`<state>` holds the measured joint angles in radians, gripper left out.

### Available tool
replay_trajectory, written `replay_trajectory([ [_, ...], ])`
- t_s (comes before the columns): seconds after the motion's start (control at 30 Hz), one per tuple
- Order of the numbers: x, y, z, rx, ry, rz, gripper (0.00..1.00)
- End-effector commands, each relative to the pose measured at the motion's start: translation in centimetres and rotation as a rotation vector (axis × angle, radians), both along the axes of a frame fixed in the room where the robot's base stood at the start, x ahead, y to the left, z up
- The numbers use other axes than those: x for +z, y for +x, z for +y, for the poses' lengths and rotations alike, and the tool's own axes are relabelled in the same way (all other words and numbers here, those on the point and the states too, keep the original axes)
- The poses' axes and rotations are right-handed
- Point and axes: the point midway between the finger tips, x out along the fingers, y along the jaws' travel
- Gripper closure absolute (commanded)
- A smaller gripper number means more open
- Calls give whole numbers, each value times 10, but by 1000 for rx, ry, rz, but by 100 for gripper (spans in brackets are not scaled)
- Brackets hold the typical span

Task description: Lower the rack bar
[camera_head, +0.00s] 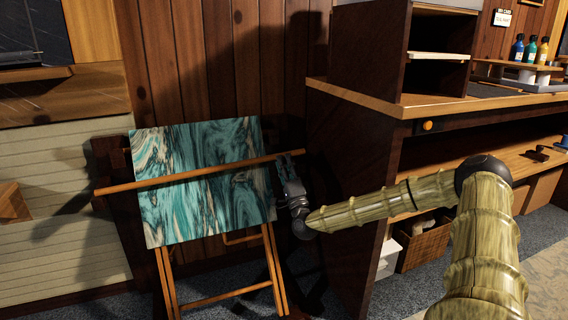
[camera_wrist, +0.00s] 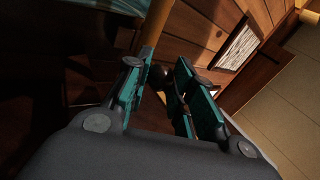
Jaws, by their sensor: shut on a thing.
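The rack bar (camera_head: 200,172) is a long wooden rod. It runs across the front of a teal and cream marbled sheet (camera_head: 200,222) on a folding wooden rack (camera_head: 225,297), with its right end slightly higher than its left. My gripper (camera_head: 284,162) is shut on the bar near its right end, at the sheet's right edge. In the wrist view the bar (camera_wrist: 153,28) runs up from between the fingers (camera_wrist: 158,78). The fingers hide the gripped stretch of the bar.
A wooden desk with a dark side panel (camera_head: 348,170) stands close to the right of my gripper. A wood-paneled wall (camera_head: 215,60) is behind the rack. A wooden ledge (camera_head: 65,95) is at left.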

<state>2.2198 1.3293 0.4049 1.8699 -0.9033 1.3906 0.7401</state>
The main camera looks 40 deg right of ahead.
Motion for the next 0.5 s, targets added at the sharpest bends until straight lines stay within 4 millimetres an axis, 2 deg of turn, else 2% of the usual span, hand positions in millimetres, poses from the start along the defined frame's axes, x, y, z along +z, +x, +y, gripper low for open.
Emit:
replay_trajectory([
  [0.03,-11,0,0,0,9,-2,100],
  [0.2,-25,0,0,0,33,-12,100],
  [0.37,-21,0,0,0,34,-12,100],
  [0.4,-21,0,0,0,34,-12,70],
  [0.5,-21,0,0,0,34,-12,52],
])
